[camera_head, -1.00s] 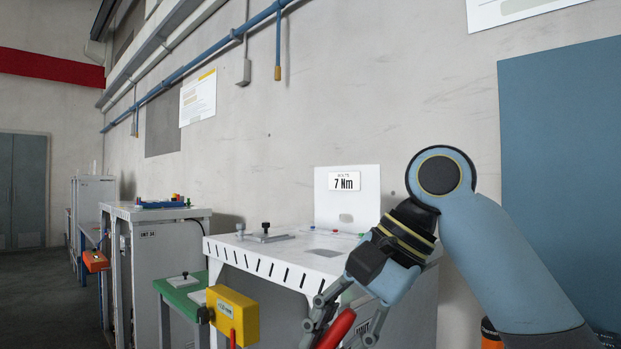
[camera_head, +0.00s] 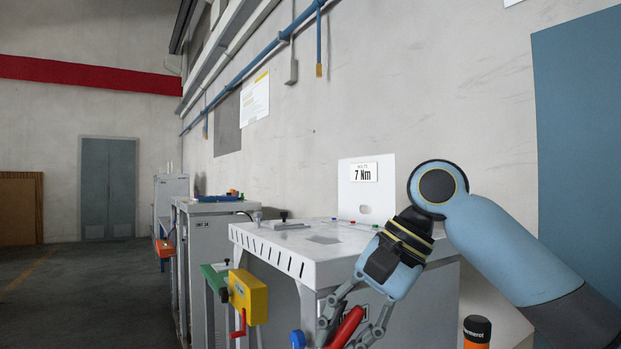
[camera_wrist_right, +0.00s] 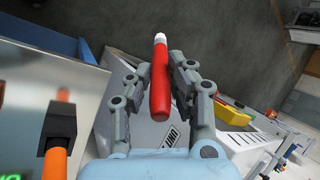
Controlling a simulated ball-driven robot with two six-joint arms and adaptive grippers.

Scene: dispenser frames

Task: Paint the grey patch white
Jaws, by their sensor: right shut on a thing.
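A flat grey patch (camera_head: 323,240) shows on the white top of the bench (camera_head: 290,238), in front of an upright white panel marked 7 Nm. My right gripper (camera_head: 345,334) is shut on a red marker (camera_wrist_right: 159,85) with a white tip. In the head view the gripper is at the bottom, in front of the bench, and the marker's lower end is cut off. In the right wrist view the marker's white tip points away from the gripper, over the floor, apart from any surface. My left gripper is in neither current view.
A yellow box (camera_head: 248,296) with a red handle hangs at the bench's left side. More benches stand behind along the wall. An orange marker (camera_head: 477,333) with a black cap is at lower right. Floor (camera_head: 80,290) on the left is open.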

